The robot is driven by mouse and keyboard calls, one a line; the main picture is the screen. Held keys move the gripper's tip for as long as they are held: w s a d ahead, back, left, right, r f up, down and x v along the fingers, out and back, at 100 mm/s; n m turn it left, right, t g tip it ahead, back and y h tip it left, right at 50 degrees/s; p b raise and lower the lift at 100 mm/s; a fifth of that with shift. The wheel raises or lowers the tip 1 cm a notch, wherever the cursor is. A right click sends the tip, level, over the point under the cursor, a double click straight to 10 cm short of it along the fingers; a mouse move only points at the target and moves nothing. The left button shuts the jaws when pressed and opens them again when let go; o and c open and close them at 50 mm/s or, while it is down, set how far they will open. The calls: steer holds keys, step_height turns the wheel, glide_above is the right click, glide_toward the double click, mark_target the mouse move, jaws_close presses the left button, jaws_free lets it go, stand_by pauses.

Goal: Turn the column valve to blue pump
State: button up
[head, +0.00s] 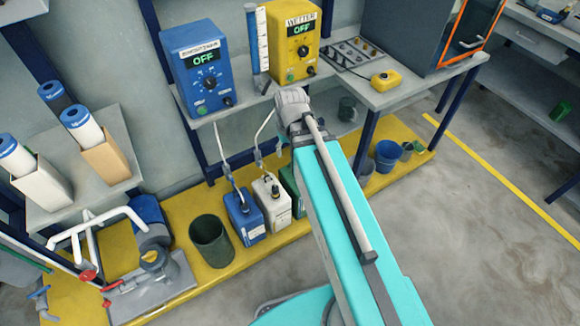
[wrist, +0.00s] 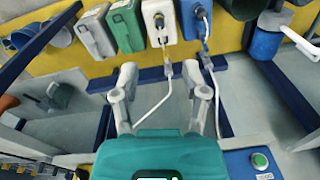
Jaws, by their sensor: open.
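The blue pump (head: 205,72) stands on the shelf in the head view, its display reading OFF. A clear graduated column (head: 257,40) stands between it and the yellow pump (head: 292,42), which also reads OFF. The column's foot is just behind the end of my arm; I cannot make out the valve or its handle direction. In the wrist view my gripper (wrist: 160,72) is open, with its two fingers apart and nothing held between them. A corner of the blue box with a green button (wrist: 260,160) shows at lower right.

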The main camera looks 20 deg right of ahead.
steer(key=shift+m+h, duration=0.3)
steer(key=shift+m, duration=0.3)
steer(key=shift+s+f+b, duration=1.05)
steer(key=shift+s+f, duration=0.3)
steer(key=shift+s, duration=0.15)
steer(key=shift+c, duration=0.2)
steer(key=w+d+r+n+t+y+b, duration=0.15)
steer(key=w+n+y+b, duration=0.45)
steer(key=w+y, duration=0.6)
steer(key=w+d+r+n+t+y+b, duration=0.2)
steer(key=w+d+r+n+t+y, duration=0.2)
steer(key=w+d+r, duration=0.5)
steer(key=w+d+n+t, duration=0.1)
steer(key=d+n, duration=0.1)
steer(key=d, duration=0.1)
steer(key=shift+d+n+y, duration=0.2)
steer(key=shift+n+y, duration=0.1)
steer(key=shift+n, duration=0.1)
steer(key=shift+a, duration=0.15)
